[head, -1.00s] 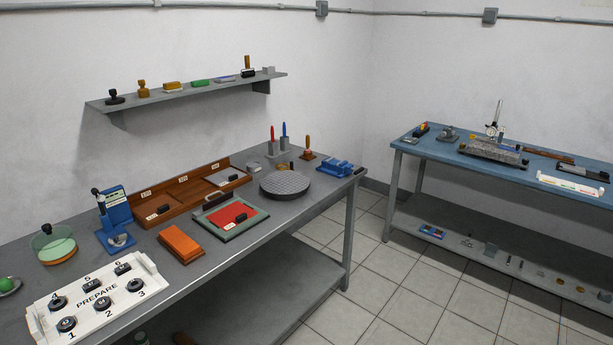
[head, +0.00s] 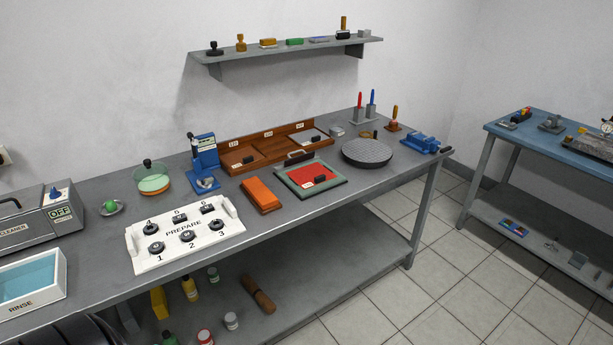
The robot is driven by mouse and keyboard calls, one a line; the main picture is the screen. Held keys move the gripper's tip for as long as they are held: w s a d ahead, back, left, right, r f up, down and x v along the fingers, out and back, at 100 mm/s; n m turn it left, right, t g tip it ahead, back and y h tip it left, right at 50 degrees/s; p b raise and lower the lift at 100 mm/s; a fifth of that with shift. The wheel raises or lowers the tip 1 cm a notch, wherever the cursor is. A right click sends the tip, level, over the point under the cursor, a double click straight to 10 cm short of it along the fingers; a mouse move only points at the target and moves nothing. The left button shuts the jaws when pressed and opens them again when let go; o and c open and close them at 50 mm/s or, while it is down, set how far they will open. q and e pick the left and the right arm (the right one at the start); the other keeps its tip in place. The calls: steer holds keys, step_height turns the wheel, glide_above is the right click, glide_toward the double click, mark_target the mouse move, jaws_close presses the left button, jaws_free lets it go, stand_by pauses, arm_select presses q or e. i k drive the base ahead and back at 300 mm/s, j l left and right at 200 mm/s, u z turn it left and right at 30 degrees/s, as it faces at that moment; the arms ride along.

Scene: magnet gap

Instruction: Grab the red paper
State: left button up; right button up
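The red paper (head: 302,174) lies flat inside a grey-green framed board (head: 333,190) on the grey workbench, right of the bench's middle. A small black block (head: 320,179) sits on the red sheet near its front edge. A dark handle-like piece (head: 298,154) stands at the frame's back edge. Neither of my grippers shows in the head view.
An orange block (head: 261,195) lies just left of the frame, and a round dark plate (head: 367,152) is to its right. A wooden sectioned tray (head: 236,163) stands behind. A white PREPARE panel (head: 185,232) is front left. Tiled floor (head: 380,300) in front is clear.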

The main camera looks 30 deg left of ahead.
mark_target(309, 175)
steer(key=j+u, duration=0.1)
steer(key=u, duration=1.25)
steer(key=i+l, duration=0.05)
